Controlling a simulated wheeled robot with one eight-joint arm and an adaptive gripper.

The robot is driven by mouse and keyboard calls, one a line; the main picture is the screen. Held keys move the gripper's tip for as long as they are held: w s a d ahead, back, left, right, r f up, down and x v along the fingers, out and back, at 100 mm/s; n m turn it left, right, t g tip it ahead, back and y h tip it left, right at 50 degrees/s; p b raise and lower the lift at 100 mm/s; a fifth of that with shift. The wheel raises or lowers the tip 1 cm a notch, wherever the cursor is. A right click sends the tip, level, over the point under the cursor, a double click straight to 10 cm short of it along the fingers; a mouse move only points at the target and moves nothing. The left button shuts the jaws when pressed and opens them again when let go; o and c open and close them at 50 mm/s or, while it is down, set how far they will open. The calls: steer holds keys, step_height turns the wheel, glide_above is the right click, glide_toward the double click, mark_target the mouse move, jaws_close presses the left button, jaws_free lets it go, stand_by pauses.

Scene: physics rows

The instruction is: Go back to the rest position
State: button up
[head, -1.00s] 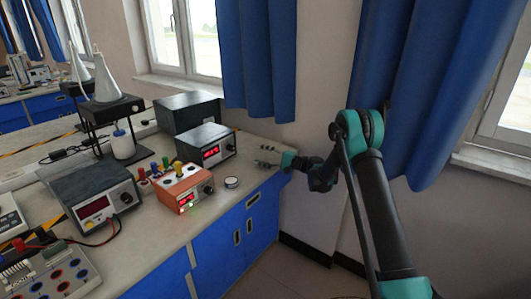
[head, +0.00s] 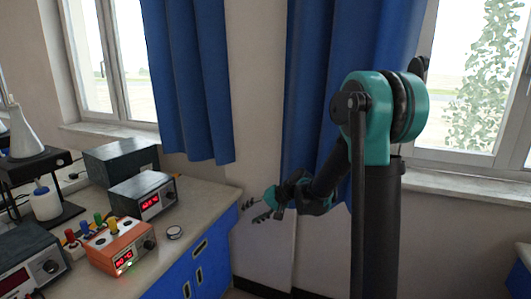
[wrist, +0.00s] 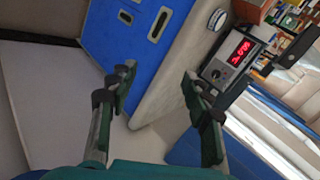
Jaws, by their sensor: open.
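My gripper (head: 262,212) is beyond the right end of the lab bench in the head view, with nothing between its fingers. It also shows in the wrist view (wrist: 158,100), where its two fingers are spread wide apart. The bench's worktop (head: 205,193) lies to the left of my gripper. My arm is bent, with its elbow raised in front of the blue curtain. No object is held.
On the bench are an orange device (head: 122,247), a dark meter with a red display (head: 145,200), a black box (head: 120,160) and a small round container (head: 175,232). A blue curtain (head: 315,90) and wall are behind my arm.

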steer(key=s+d+f+h, duration=0.3)
steer(key=s+d+h, duration=0.1)
steer(key=s+d, duration=0.8)
steer(key=s+d+f+n+t+h, duration=0.1)
steer(key=s+d+f+h, duration=0.3)
steer(key=s+d, duration=0.8)
steer(key=shift+s+d+h, duration=0.15)
steer(key=shift+s+h, duration=0.3)
steer(key=shift+h, duration=0.15)
steer(key=shift+c, duration=0.4)
stand_by(2.2)
